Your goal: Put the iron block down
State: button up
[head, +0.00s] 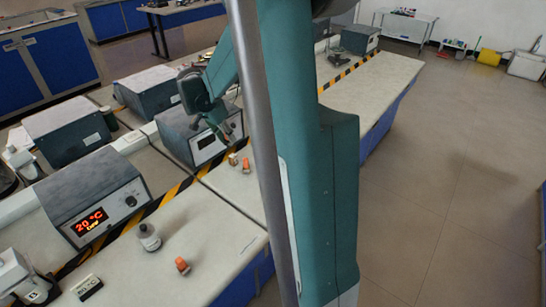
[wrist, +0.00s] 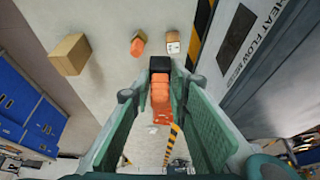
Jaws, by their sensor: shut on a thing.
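In the wrist view, my gripper (wrist: 158,100) is shut on a dark block with an orange grip, which I take to be the iron block (wrist: 160,64). Its dark end points away from my gripper, over the pale bench top. I cannot tell how far it is above the bench. In the head view, my gripper (head: 222,132) is beside the front of a grey instrument, and the held block is not clear there.
A block with an orange grip (wrist: 138,46) and a small pale block (wrist: 172,42) stand just beyond. A cardboard-brown box (wrist: 70,54) is left. The heat flow meter (wrist: 235,60) and striped tape (wrist: 202,30) are right.

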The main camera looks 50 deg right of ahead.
jog(key=s+d, duration=0.3)
jog(key=d, duration=0.7)
jog(key=s+d, duration=0.4)
jog(key=d, duration=0.5)
jog(key=shift+d+f+b, duration=0.15)
jog(key=shift+f+b, duration=0.05)
jog(key=shift+f, duration=1)
jog(key=shift+d+f+b, duration=0.15)
jog(key=shift+f+b, duration=0.05)
jog(key=shift+f, duration=0.95)
jog(key=shift+f+b, duration=0.8)
jog(key=shift+f, duration=2.3)
jog(key=shift+f+b, duration=0.5)
jog(key=shift+f, duration=1.4)
jog(key=shift+f, duration=0.1)
